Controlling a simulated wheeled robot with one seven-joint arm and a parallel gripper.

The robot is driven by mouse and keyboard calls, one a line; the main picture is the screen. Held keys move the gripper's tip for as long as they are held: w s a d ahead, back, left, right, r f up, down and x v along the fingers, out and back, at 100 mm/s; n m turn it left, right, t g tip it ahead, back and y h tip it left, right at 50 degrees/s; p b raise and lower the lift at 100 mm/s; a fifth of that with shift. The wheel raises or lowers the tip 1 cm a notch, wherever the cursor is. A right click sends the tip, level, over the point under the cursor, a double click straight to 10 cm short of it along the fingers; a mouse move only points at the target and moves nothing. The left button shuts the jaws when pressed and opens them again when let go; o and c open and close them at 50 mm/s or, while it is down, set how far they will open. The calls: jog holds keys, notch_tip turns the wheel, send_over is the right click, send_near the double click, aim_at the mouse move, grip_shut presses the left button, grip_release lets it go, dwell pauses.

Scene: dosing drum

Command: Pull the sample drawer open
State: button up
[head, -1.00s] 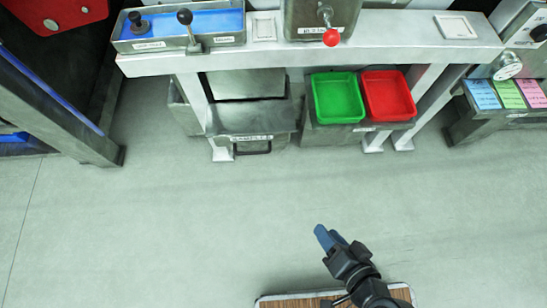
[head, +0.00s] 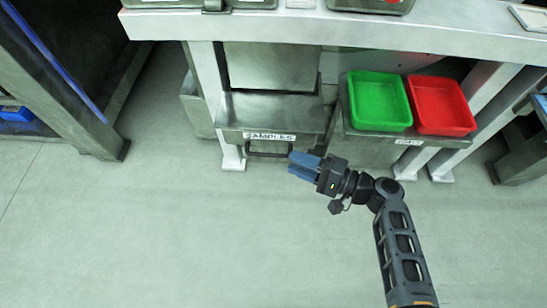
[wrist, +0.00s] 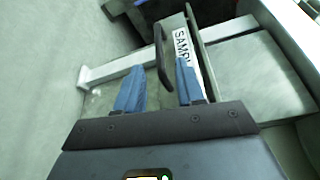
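The sample drawer (head: 272,112) is a grey metal box under the bench with a white "SAMPLES" label (head: 269,137) on its front. Its dark bar handle (head: 268,155) sticks out below the label. My gripper (head: 292,164) is just to the right of the handle. In the wrist view the blue fingers (wrist: 158,82) are apart, and the handle (wrist: 162,55) stands ahead, between the two finger lines and nearer the right finger. The label also shows there (wrist: 183,45).
A green tray (head: 379,101) and a red tray (head: 441,106) sit on a grey unit right of the drawer. White bench legs (head: 207,90) flank this area. A dark frame (head: 75,110) stands at the left. The floor in front is clear.

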aim_at(273, 154)
jog(key=b+x, duration=0.1)
jog(key=x, duration=0.6)
jog(key=shift+a+b, duration=0.15)
jog(key=shift+b, duration=0.25)
jog(key=shift+c, duration=0.4)
grip_shut()
